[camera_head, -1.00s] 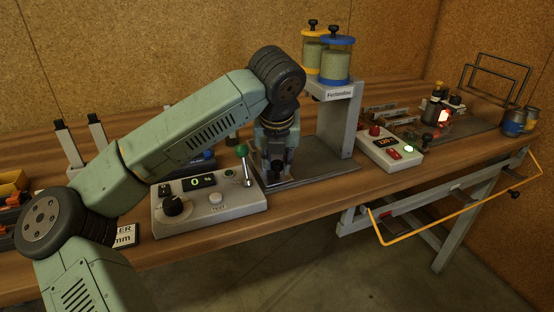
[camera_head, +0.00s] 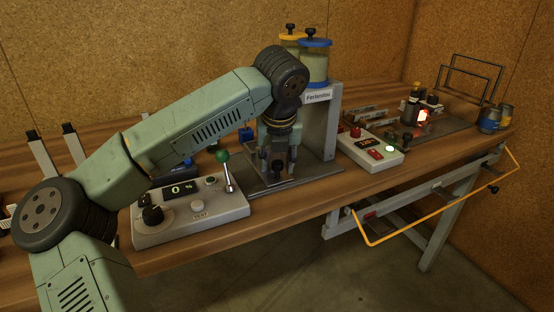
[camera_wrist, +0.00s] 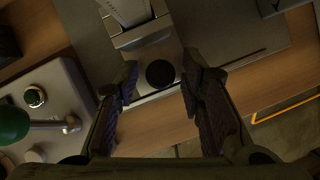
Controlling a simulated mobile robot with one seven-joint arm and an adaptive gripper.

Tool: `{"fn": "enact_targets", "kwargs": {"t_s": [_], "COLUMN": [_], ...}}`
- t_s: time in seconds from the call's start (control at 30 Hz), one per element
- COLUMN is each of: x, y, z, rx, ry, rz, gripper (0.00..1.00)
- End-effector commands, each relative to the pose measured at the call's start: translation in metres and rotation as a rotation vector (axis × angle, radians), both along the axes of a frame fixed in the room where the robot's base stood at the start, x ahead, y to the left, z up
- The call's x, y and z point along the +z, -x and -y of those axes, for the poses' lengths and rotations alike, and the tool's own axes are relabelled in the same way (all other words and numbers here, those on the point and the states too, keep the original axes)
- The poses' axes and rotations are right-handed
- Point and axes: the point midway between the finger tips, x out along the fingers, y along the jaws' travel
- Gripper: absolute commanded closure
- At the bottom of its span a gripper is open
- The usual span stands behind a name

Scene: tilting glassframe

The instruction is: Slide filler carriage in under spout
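The filler stand (camera_head: 325,125) carries a blue-lidded hopper (camera_head: 314,65) and a yellow-lidded hopper (camera_head: 291,42) above a dark base plate (camera_head: 318,172). The carriage (camera_wrist: 146,38) is a grey metal piece with a round black knob (camera_wrist: 160,73) at its near end. A pale part lies over its far end in the wrist view; I cannot tell what it is. My gripper (camera_head: 277,172) is low over the plate, left of the stand's post. In the wrist view my gripper (camera_wrist: 159,78) is open, its fingers either side of the knob with gaps. In the head view my gripper hides most of the carriage.
A control box (camera_head: 190,215) with a green-knobbed lever (camera_head: 223,157) stands close left of my gripper. A yellow rail (camera_head: 435,220) juts from the bench front at right.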

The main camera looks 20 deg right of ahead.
Motion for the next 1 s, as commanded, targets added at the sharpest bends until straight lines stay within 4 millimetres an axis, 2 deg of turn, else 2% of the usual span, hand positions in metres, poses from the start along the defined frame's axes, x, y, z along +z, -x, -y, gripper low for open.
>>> {"fn": "enact_targets", "kwargs": {"t_s": [0.33, 0.47, 0.8, 1.0], "x": [0.0, 0.009, 0.072, 0.1], "y": [0.0, 0.003, 0.028, 0.039], "z": [0.0, -0.001, -0.011, -0.015], "rx": [0.0, 0.0, 0.001, 0.001], "ry": [0.0, 0.0, -0.001, 0.0], "rz": [0.0, 0.001, 0.003, 0.001], "gripper": [0.58, 0.58, 0.58, 0.58]}}
